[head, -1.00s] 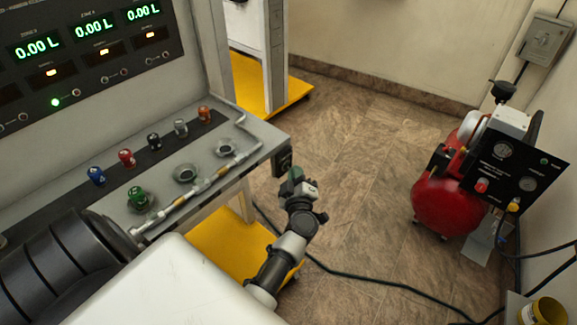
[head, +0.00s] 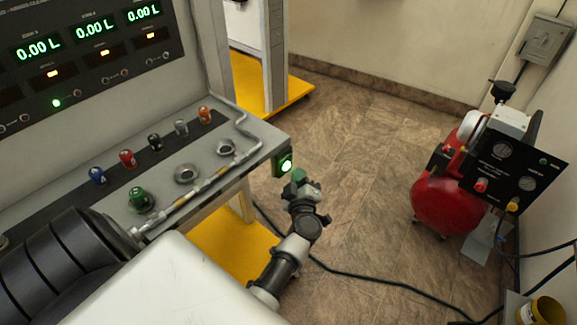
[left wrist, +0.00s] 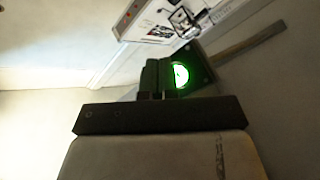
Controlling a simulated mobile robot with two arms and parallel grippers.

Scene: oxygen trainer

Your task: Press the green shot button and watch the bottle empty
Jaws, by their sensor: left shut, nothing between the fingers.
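The green shot button (head: 286,165) is on the end face of the bench's panel and glows bright green. It also glows in the left wrist view (left wrist: 181,75), just right of the fingertips. My left gripper (head: 298,177) is shut and empty, with its tips close in front of and below the button. I cannot tell whether they touch it. In the left wrist view the closed fingers (left wrist: 157,76) point toward the button's housing. A small green bottle-like piece (head: 140,199) stands on a round seat on the bench top. My right gripper is out of view.
Blue (head: 97,176), red (head: 127,158), black, grey and orange pieces stand in a row behind it. Two round seats (head: 187,173) are empty. The upright panel's displays (head: 95,29) read 0.00 L. A red compressor (head: 440,205) stands at right, its hose crossing the open floor.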

